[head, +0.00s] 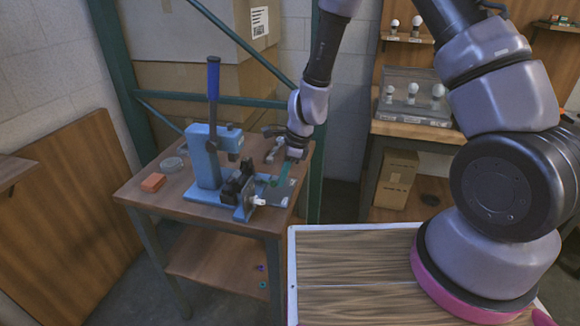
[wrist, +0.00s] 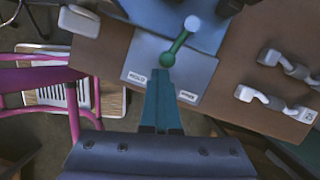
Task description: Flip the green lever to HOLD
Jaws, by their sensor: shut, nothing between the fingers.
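In the head view my gripper (head: 284,172) is over the right side of the small table, beside the blue press (head: 203,160).
Two grey-and-white fittings (wrist: 284,65) lie to the right in the wrist view. A shelf with bulbs (head: 412,98) stands at the back right.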

